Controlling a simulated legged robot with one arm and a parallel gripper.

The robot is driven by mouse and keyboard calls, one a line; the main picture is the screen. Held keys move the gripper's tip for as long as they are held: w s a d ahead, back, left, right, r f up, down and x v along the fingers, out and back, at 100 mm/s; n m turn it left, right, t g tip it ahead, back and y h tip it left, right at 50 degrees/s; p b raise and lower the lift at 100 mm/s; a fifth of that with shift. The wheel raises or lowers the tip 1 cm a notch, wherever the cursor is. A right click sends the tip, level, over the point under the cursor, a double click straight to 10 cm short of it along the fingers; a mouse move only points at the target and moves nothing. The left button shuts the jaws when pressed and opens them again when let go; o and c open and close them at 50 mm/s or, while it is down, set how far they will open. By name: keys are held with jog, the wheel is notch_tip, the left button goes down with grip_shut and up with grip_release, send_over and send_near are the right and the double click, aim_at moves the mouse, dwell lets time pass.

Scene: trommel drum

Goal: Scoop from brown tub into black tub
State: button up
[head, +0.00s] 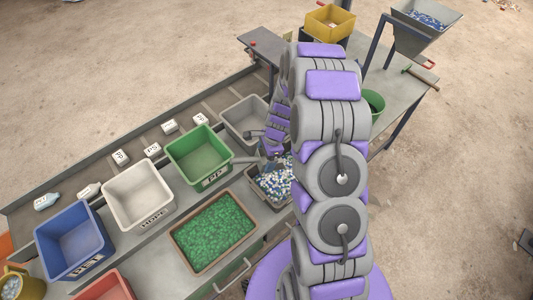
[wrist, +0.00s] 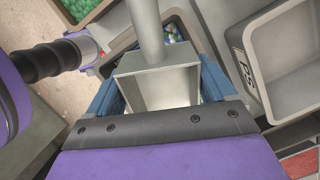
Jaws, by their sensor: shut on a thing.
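The brown tub (head: 178,243), full of green pellets, stands on the bench in front of the white and green bins. The black tub (head: 257,197) stands to its right, with mixed white, blue and green pellets, partly hidden by my arm. My gripper (head: 272,150) is over the far side of the black tub, mostly hidden in the head view. In the wrist view, my gripper (wrist: 160,95) is shut on a grey box-shaped scoop (wrist: 158,82). The visible inside of the scoop looks bare. Some mixed pellets (wrist: 172,36) show behind the scoop.
A grey bin (head: 230,118) labelled PS in the wrist view (wrist: 285,75) stands close to my gripper. A green PP bin (head: 198,155), white HDPE bin (head: 138,195) and blue PET bin (head: 75,242) line the bench. A conveyor with small labelled blocks runs behind.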

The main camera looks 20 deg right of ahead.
jog(key=r+h+p, duration=0.1)
jog(key=p, duration=0.1)
jog(key=shift+a+h+p, duration=0.35)
jog(key=shift+h, duration=0.05)
jog(key=shift+a+f+h+p, duration=0.25)
jog(key=shift+a+h+p, duration=0.1)
jog(key=shift+h+p, duration=0.2)
jog(key=shift+s, duration=0.1)
jog(key=shift+s+r, duration=0.15)
jog(key=shift+s, duration=0.2)
jog(key=s+a+r, duration=0.2)
jog(key=s, duration=0.4)
jog(key=shift+s+r+b, duration=0.35)
jog(key=shift+b, duration=0.1)
